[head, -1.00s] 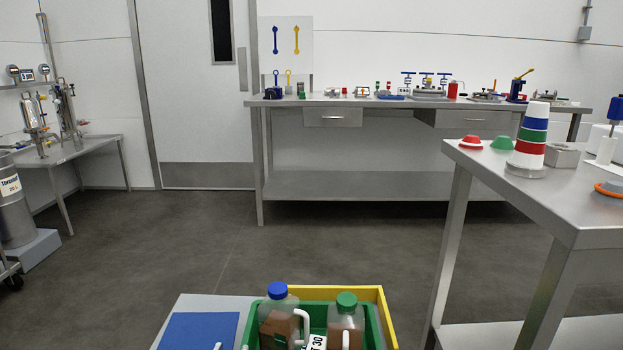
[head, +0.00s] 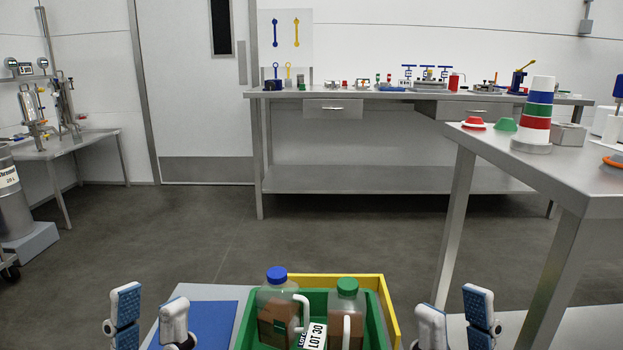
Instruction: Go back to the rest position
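My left gripper (head: 149,317) is at the bottom left of the head view. Its two fingers are spread apart with nothing between them. My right gripper (head: 455,320) is at the bottom right, also spread and empty. Between them is a green crate (head: 377,320) holding a jug with a blue cap (head: 277,273) and a jug with a green cap (head: 347,286). Both grippers appear apart from the crate and jugs. Most of both arms is out of view.
A yellow tray (head: 388,305) and a blue panel (head: 213,318) are beside the crate. A steel table (head: 560,181) with stacked coloured rings (head: 537,110) stands close on the right. A long workbench (head: 380,180) is at the back. The middle floor is clear.

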